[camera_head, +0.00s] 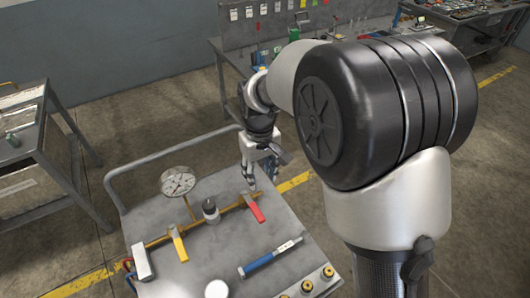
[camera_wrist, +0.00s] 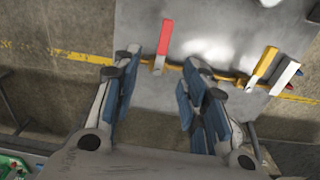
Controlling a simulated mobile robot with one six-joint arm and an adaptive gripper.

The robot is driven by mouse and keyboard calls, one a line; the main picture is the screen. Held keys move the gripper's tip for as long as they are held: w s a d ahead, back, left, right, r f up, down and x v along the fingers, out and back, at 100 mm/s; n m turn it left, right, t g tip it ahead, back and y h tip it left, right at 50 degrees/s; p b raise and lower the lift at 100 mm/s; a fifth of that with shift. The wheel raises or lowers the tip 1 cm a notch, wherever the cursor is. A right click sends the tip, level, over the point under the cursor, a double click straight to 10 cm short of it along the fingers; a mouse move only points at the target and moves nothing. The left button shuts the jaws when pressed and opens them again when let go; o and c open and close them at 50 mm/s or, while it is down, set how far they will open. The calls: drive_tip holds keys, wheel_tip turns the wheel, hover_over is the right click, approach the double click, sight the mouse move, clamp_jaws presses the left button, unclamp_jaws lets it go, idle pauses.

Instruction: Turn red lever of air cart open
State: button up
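The air cart (camera_head: 205,255) has a flat grey top with a brass pipe running across it. The red lever (camera_head: 254,208) sits on the right end of this pipe and slants across it in the head view. It also shows in the wrist view (camera_wrist: 164,42), pointing away from my gripper. My gripper (camera_head: 262,185) is just beyond the red lever, above the far edge of the cart top. In the wrist view my gripper (camera_wrist: 160,75) has its blue-padded fingers spread apart with nothing between them. The lever's base is near the left finger; contact cannot be told.
A yellow lever (camera_head: 178,244), a white lever (camera_head: 141,262), a pressure gauge (camera_head: 178,182) and a small black-and-white knob (camera_head: 211,211) are on the cart. A blue-handled tool (camera_head: 268,258) lies near the front. A workbench (camera_head: 285,48) stands behind, another table (camera_head: 40,165) at left.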

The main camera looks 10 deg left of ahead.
sight(257, 212)
drive_tip(key=f+b, duration=0.1)
drive_tip(key=f, duration=0.5)
drive_tip(key=a+f+b, duration=0.1)
drive_tip(key=f+b, duration=0.1)
drive_tip(key=f, duration=0.4)
drive_tip(key=f+b, duration=0.1)
drive_tip(key=f, duration=0.5)
drive_tip(key=shift+s+a+f+b, duration=0.1)
drive_tip(key=shift+a+f+b, duration=0.05)
drive_tip(key=shift+f+b, duration=0.2)
clamp_jaws()
